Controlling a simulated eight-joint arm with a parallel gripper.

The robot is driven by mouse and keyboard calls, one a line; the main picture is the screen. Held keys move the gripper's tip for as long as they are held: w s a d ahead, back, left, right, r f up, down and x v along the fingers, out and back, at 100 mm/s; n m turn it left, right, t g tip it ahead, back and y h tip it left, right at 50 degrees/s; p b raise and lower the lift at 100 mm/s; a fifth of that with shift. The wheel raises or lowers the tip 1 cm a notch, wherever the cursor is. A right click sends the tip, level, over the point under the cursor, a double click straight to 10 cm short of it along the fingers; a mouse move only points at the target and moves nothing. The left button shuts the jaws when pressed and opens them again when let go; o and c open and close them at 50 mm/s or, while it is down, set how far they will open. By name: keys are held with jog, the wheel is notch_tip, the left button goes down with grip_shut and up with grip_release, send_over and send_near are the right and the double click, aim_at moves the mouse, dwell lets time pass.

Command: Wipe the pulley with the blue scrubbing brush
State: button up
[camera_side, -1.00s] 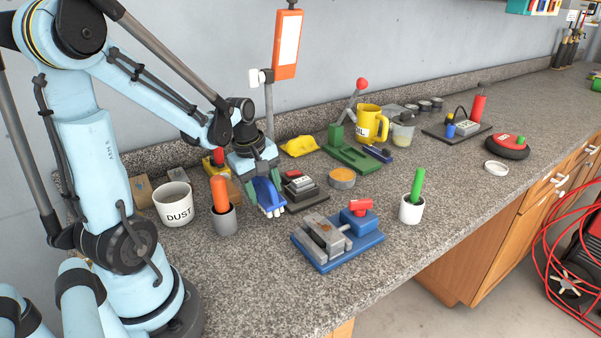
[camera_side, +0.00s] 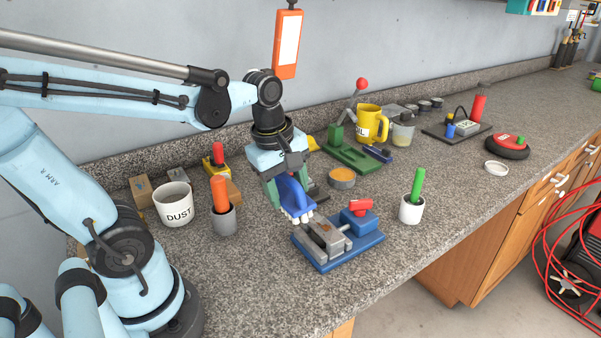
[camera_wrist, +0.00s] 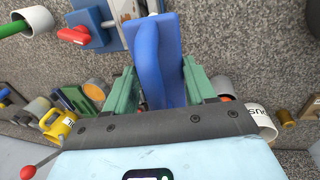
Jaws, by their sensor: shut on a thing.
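My gripper (camera_side: 284,184) is shut on the blue scrubbing brush (camera_side: 293,197), with a green finger on each side of its handle in the wrist view (camera_wrist: 158,62). The brush's white bristles point down, just behind the left end of the blue vise (camera_side: 357,245). The gap between bristles and vise is hard to judge. The vise has grey metal jaws and a red handle; part of it shows at the top of the wrist view (camera_wrist: 97,33). A grey metal piece (camera_side: 325,237) sits at the jaws. I cannot clearly make out whether it is the pulley.
A white cup with a green handle (camera_side: 411,209) stands right of the vise. An orange-topped tin (camera_side: 342,178) lies behind it. The bench front left is clear.

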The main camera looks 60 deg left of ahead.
jog(key=o, duration=0.9)
jog(key=c, duration=0.4)
jog(key=w+r+g, duration=0.1)
jog(key=w+r, duration=0.5)
jog(key=r, duration=0.1)
jog(key=shift+s+d+f, duration=0.1)
jog(key=shift+f, duration=1.15)
jog(key=shift+d+f, duration=0.1)
jog(key=shift+f, duration=1.1)
